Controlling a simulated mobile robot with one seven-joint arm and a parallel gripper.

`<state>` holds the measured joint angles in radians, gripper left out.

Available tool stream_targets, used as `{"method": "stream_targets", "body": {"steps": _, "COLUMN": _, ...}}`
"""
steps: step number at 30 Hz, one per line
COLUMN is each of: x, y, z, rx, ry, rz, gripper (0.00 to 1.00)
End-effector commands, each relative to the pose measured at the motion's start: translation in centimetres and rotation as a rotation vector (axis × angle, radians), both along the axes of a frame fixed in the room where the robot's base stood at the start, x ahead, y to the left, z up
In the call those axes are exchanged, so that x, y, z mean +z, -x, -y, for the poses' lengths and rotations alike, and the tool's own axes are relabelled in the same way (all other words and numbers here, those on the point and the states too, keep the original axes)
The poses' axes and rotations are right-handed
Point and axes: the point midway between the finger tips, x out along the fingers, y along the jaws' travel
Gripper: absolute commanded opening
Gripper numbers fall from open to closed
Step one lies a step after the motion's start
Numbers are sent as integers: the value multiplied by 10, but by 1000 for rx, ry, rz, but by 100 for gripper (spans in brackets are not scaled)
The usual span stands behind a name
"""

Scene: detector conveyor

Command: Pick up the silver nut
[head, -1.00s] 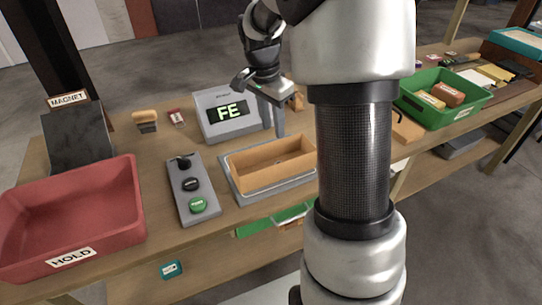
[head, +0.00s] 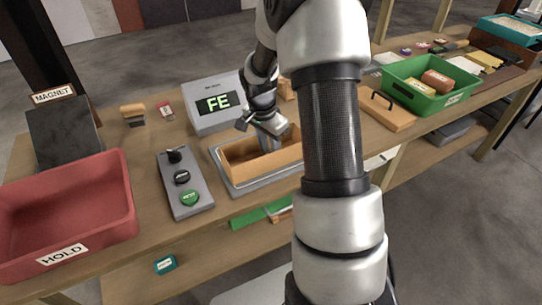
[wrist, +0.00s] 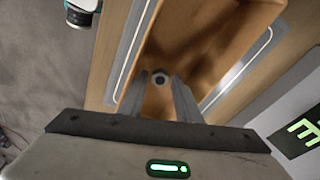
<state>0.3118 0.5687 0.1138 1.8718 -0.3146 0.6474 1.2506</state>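The silver nut (wrist: 160,78) lies on the floor of an open wooden box (wrist: 204,40), seen in the wrist view just beyond and between my fingertips. My gripper (wrist: 160,82) is open, its two fingers pointing down into the box with a gap around the nut. I cannot tell whether the fingers touch it. In the head view my gripper (head: 268,146) is over the wooden box (head: 240,172), which sits in a grey tray (head: 215,160). The nut is hidden there.
A grey display reading FE (head: 215,120) stands behind the box. A button panel (head: 180,180) and a red HOLD bin (head: 70,200) are to the left. A green bin (head: 445,100) is on the right. A wooden board with a handle (head: 390,115) lies nearer.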

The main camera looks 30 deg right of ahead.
Motion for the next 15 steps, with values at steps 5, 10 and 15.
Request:
{"method": "stream_targets", "body": {"steps": 5, "x": -2, "y": 0, "z": 0, "rx": -1, "ry": 0, "rz": 1, "gripper": 30}}
{"method": "stream_targets", "body": {"steps": 10, "x": -2, "y": 0, "z": 0, "rx": -1, "ry": 0, "rz": 1, "gripper": 15}}
{"method": "stream_targets", "body": {"steps": 15, "x": -1, "y": 0, "z": 0, "rx": -1, "ry": 1, "rz": 1, "gripper": 0}}
